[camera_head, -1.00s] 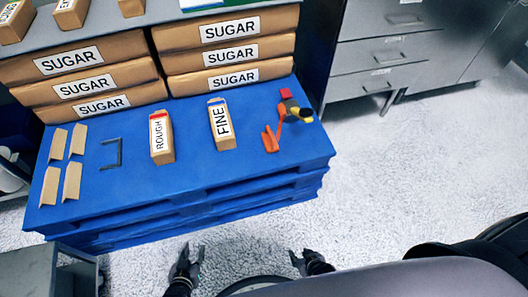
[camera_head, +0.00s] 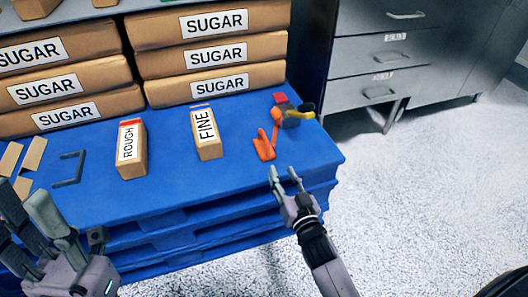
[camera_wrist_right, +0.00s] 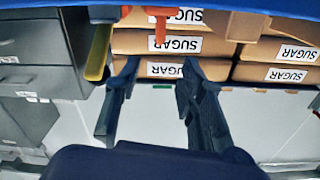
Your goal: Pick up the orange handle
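The orange handle (camera_head: 264,146) lies on the blue pallet near its right front edge, beside a small group of red, grey, yellow and orange parts (camera_head: 289,111). My right gripper (camera_head: 284,171) is open and empty in front of the pallet edge, just below and right of the handle, not touching it. In the right wrist view the open fingers (camera_wrist_right: 160,66) point toward an orange piece (camera_wrist_right: 160,25) with space between them. My left gripper (camera_head: 25,208) is at the lower left, its fingers apart and nothing seen between them.
A ROUGH box (camera_head: 131,150) and a FINE box (camera_head: 207,134) stand upright on the blue pallet (camera_head: 185,190). Stacked sugar bags (camera_head: 215,55) stand behind. A dark bracket (camera_head: 68,168) and tan pieces lie at left. Grey drawers (camera_head: 380,60) stand at right; the floor there is clear.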

